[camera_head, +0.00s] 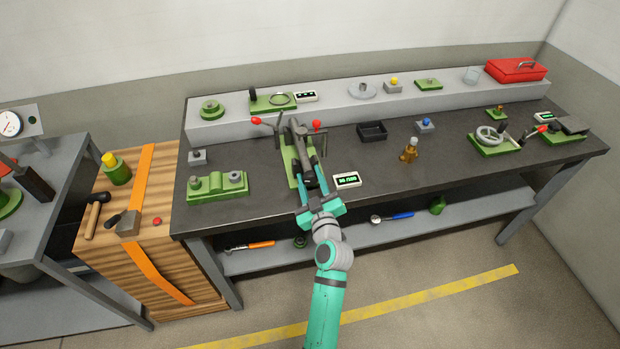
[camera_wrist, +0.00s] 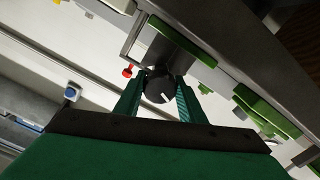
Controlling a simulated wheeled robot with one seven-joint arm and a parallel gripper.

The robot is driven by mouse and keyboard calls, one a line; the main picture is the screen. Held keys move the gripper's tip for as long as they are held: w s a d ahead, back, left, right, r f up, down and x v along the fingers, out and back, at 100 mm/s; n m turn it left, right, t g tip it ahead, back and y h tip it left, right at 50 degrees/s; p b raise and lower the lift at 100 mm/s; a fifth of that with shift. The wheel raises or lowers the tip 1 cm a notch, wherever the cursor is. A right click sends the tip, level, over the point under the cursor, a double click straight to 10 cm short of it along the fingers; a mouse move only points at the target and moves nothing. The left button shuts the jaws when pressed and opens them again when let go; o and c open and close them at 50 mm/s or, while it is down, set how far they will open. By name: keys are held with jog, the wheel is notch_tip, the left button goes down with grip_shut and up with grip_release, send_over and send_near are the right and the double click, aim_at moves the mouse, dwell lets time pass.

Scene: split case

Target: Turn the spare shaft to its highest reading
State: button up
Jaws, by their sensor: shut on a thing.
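In the wrist view, a dark round knob or shaft end (camera_wrist: 159,90) with a white mark on its face sits between the two teal fingers of my gripper (camera_wrist: 161,84). My gripper is shut on it. In the head view my gripper (camera_head: 311,180) reaches over the front of a green-based fixture (camera_head: 292,168) with grey parts. The gripped end is largely hidden there by my fingers. A white display box (camera_head: 347,180) with green digits stands just right of the fixture; its reading is too small to make out.
A green block with grey knobs (camera_head: 217,186) lies to the left, and a black tray (camera_head: 372,131) and an amber bottle (camera_head: 409,151) to the right. The bench front right of the display is clear.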

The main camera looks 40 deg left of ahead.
jog(key=shift+s+a+f+n, duration=0.1)
jog(key=shift+f+n, duration=0.05)
jog(key=shift+n, duration=1.75)
jog(key=o, duration=1)
jog(key=shift+o, duration=0.2)
jog(key=v, duration=1.1)
